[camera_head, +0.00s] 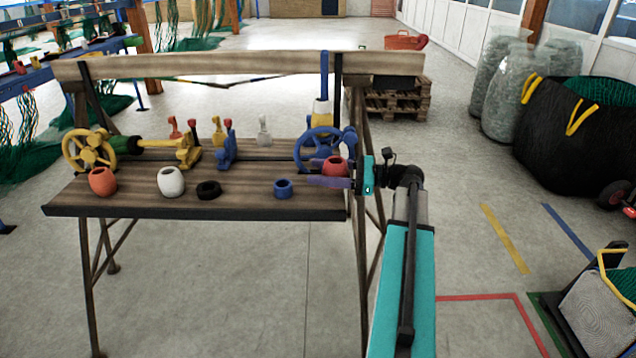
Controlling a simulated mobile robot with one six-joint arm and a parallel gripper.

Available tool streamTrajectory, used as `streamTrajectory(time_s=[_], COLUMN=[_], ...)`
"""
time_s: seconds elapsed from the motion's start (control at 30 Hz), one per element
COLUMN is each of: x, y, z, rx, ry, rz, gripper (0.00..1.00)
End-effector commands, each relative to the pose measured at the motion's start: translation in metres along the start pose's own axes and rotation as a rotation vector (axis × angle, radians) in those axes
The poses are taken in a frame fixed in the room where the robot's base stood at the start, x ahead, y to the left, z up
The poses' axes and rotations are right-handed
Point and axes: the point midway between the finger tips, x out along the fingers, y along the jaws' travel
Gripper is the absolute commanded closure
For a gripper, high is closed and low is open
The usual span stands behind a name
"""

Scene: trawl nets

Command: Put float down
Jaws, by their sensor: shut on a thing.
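My gripper (328,180) reaches in from the right at the right end of the wooden workbench (130,211). It is shut on a red float (335,166), barrel-shaped with a dark opening on top. I cannot tell whether this float touches the bench top. Another orange-red float (102,181) stands upright at the bench's front left. A white float (171,181) stands to its right. My gripper hides part of the held float's lower side.
A black ring (208,190) and a blue ring (283,188) lie along the front edge, with bare wood between them. A blue handwheel (318,148) stands close behind the held float. A yellow handwheel (89,150) is at the left. A black bag (560,140) stands right on the floor.

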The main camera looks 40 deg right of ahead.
Motion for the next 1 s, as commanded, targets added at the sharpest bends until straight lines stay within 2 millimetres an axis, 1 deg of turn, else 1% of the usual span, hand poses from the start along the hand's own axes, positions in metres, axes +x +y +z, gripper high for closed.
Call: streamTrajectory(time_s=[0.03,0.13,0.5,0.57,0.83,1.0], x=[0.003,0.006,0.007,0.007,0.007,0.007], y=[-0.005,-0.009,-0.009,-0.009,-0.007,-0.007], z=[-0.001,-0.001,-0.003,-0.006,-0.033,-0.037], rx=[0.0,0.0,0.0,0.0,0.001,-0.001], ry=[0.0,0.0,0.0,0.0,-0.001,0.0], rz=[0.001,0.0,-0.001,-0.001,-0.001,-0.001], gripper=[0.71,0.71,0.71,0.71,0.71,0.71])
